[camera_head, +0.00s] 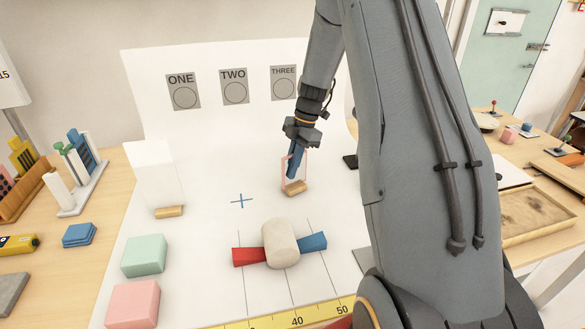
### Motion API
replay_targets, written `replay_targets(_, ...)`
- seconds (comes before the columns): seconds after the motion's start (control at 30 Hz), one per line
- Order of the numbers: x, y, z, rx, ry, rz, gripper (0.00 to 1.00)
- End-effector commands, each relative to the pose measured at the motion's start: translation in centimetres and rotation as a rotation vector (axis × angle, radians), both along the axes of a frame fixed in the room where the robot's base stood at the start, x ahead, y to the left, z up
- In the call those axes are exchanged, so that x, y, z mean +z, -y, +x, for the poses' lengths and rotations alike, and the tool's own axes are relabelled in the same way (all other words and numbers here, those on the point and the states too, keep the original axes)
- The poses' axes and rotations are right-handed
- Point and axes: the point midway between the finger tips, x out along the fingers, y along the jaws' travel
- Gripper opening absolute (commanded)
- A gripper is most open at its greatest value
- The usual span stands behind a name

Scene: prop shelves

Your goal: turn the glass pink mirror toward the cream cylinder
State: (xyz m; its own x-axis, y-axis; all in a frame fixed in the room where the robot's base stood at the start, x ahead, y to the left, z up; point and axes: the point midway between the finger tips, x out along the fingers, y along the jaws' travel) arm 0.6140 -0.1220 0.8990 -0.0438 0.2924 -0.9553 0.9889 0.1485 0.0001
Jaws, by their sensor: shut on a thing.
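The pink mirror (302,169) stands upright on a small wooden base (295,188) on the white sheet. Its thin pink edge shows around my gripper, and its pane is partly hidden behind the fingers. My gripper (293,170) comes down from above and is shut on the mirror, just above its base. The cream cylinder (281,243) stands on the sheet in front of the mirror, nearer the camera and slightly left of it. The two are apart. Exactly which way the mirror's face points is hard to tell.
A red block (248,257) and a blue block (313,241) flank the cylinder. A white panel (153,172) on a wooden foot stands at left. Green (144,256) and pink (132,304) blocks lie at front left. My arm covers the right side. A blue cross marks clear sheet.

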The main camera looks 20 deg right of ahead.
Motion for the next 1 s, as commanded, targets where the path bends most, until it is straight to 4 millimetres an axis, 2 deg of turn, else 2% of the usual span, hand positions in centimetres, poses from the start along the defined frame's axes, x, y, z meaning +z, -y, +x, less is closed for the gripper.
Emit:
replay_targets(0.27, -0.4, 0.0, 0.0, 0.0, 0.0, 0.0, 0.0)
replay_targets(0.4, -0.4, 0.0, 0.0, 0.0, 0.0, 0.0, 0.25)
replay_targets(0.43, -0.4, 0.0, 0.0, 0.0, 0.0, 0.0, 0.28)
replay_targets(0.77, -0.1, 0.1, 0.1, 0.0, 0.001, 0.0, 0.28)
replay_targets(1.0, 3.0, 1.1, 0.3, -0.001, 0.004, -0.001, 0.28)
